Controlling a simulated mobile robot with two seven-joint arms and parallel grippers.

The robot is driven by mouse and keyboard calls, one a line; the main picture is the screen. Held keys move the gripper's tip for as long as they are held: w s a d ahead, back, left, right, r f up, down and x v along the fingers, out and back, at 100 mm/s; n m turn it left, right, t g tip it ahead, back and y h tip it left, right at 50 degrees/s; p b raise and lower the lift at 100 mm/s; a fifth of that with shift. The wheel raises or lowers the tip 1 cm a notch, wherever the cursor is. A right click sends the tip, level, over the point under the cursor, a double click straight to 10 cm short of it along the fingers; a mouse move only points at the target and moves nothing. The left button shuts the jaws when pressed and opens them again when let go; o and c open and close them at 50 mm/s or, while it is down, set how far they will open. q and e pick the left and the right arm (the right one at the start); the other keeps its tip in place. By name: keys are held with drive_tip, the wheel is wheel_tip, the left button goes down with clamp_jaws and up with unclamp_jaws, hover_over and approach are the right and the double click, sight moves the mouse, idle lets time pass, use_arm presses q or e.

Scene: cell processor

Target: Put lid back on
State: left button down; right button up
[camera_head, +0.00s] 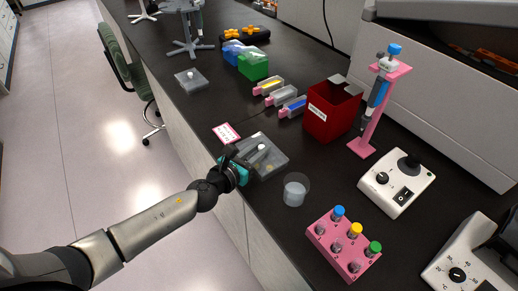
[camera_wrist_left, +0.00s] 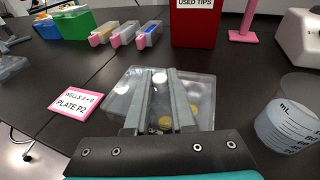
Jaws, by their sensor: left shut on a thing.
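My left gripper (camera_head: 250,153) reaches over the near edge of the bench at the clear plate. It also shows in the left wrist view (camera_wrist_left: 165,88), with its two fingers closed around the pale round knob of the clear lid (camera_wrist_left: 200,88). The lid is over the clear well plate (camera_head: 270,168), and yellowish wells show through it between and beside the fingers. I cannot tell whether the lid rests fully on the plate or is slightly raised. A pink-edged label card (camera_wrist_left: 76,101) reading "PLATE P2" lies just left of the plate. My right gripper is not in view.
A clear beaker (camera_head: 295,190) stands close right of the plate. Another clear plate (camera_head: 190,81) lies farther back.

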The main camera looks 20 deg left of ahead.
use_arm(q)
drive_tip(key=shift+f+b, duration=0.7)
idle(0.4)
drive_tip(key=c, duration=0.7)
unclamp_jaws()
drive_tip(key=shift+r, duration=0.1)
drive_tip(key=shift+a, duration=0.1)
drive_tip(key=shift+b+v, duration=0.75)
drive_tip(key=shift+v, duration=6.8)
